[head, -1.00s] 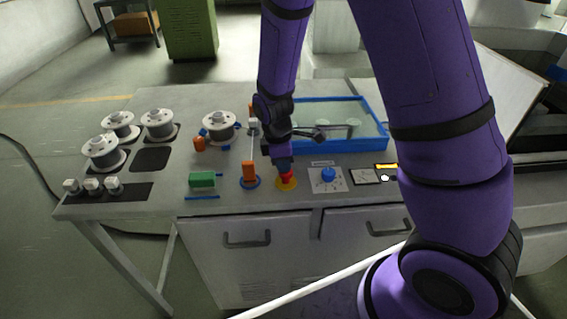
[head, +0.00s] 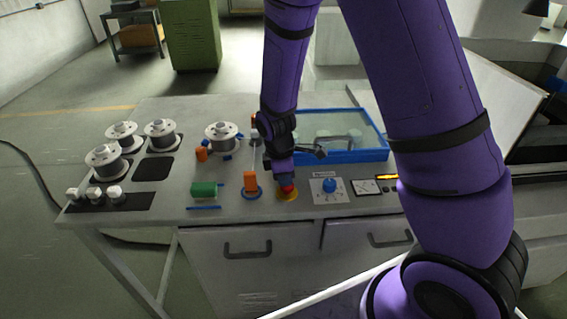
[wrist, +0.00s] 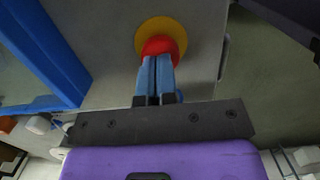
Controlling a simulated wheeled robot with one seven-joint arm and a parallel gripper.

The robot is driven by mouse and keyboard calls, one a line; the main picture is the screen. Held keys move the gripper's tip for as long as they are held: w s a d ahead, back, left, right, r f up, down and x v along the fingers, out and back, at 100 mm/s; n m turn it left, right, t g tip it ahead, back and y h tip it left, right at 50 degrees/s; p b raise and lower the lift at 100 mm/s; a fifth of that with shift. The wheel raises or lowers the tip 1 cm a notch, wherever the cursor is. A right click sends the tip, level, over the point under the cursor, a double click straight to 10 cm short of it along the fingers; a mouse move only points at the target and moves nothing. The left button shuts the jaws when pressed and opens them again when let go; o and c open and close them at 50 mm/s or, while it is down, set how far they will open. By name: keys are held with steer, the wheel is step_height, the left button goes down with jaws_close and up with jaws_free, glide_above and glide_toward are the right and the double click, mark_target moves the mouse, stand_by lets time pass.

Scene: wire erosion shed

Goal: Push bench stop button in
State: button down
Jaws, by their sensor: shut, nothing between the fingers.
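The stop button is a red mushroom head (head: 288,188) on a yellow round plate (head: 288,196), near the front edge of the bench top. In the wrist view the red head (wrist: 160,46) stands in front of the yellow disc (wrist: 150,32). My gripper (wrist: 158,62) is shut with nothing between its blue fingers. Its fingertips are at the red head and overlap its near side; I cannot tell for sure whether they touch it. In the head view my gripper (head: 285,180) comes down on the button from above and hides its upper part.
An orange block on a blue ring (head: 251,182) stands just left of the button. A blue knob (head: 329,185) on a white dial plate is to the right. A blue-framed tray (head: 370,155) lies behind. Several spools (head: 160,133) stand at the left.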

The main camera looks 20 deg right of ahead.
steer(key=shift+s, duration=0.2)
step_height(320, 180, up, 14)
steer(key=w+a, duration=0.1)
steer(key=shift+a, duration=0.3)
steer(key=shift+w, duration=0.1)
steer(key=s+d+r+m+t+y, duration=0.1)
steer(key=s+d+r+m, duration=0.3)
steer(key=r, duration=0.3)
steer(key=s+d+r+m+t, duration=0.2)
steer(key=s+r+m, duration=0.1)
steer(key=s+r, duration=0.3)
steer(key=s+d+r+m+t, duration=0.1)
steer(key=s+r+m, duration=0.2)
steer(key=s, duration=0.3)
steer(key=s+d+r+m+t, duration=0.2)
steer(key=s+r+m, duration=0.1)
steer(key=s, duration=0.4)
steer(key=shift+d+r+m, duration=0.25)
steer(key=shift+r+m, duration=0.1)
steer(key=shift+m, duration=0.35)
